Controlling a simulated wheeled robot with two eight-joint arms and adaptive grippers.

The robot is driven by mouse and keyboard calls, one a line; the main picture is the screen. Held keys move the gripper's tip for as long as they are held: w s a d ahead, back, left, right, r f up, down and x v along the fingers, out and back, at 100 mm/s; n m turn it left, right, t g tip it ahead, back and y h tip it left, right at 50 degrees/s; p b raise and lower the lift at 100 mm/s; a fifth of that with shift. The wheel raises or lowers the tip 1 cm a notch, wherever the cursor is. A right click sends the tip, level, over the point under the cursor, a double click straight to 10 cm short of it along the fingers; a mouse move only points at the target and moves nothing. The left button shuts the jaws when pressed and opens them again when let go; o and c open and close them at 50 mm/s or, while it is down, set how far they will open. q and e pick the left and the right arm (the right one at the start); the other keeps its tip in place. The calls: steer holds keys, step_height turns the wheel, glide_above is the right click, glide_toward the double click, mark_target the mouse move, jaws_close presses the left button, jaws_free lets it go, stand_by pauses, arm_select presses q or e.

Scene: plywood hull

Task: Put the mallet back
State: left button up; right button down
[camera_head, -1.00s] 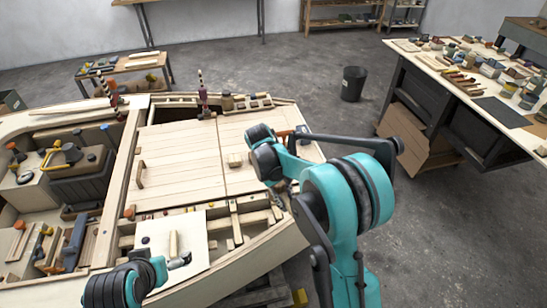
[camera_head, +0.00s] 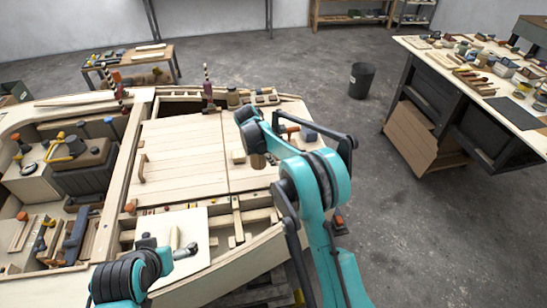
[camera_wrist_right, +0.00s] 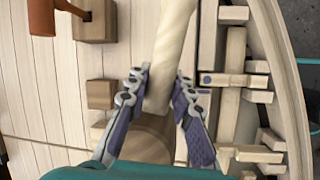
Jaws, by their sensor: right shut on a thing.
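My right gripper (camera_wrist_right: 161,84) is shut on a pale wooden shaft, which looks like the handle of the mallet (camera_wrist_right: 170,40). A brown rounded wooden part, probably its head, shows below the fingers in the right wrist view. In the head view a brown part of the mallet (camera_head: 258,161) shows under my right wrist, over the right part of the plank deck (camera_head: 185,150). The fingers are hidden there. My left gripper (camera_head: 186,250) is low over the white board at the hull's near side; its jaws are too small to read.
An orange-brown tool (camera_wrist_right: 42,18) lies by a wooden block (camera_wrist_right: 97,20). Open framing (camera_wrist_right: 235,75) runs along the hull's edge. A cluttered workbench (camera_head: 480,75) and black bin (camera_head: 361,80) stand beyond, with clear floor between.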

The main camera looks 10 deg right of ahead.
steer(key=shift+f+b, duration=1.75)
steer(key=shift+f, duration=1.4)
steer(key=shift+f, duration=0.2)
steer(key=c, duration=1.2)
jaws_free()
steer(key=v, duration=1.1)
steer(key=shift+a+r, duration=0.1)
steer(key=shift+r, duration=0.05)
steer(key=shift+a+r, duration=0.1)
steer(key=shift+r, duration=0.2)
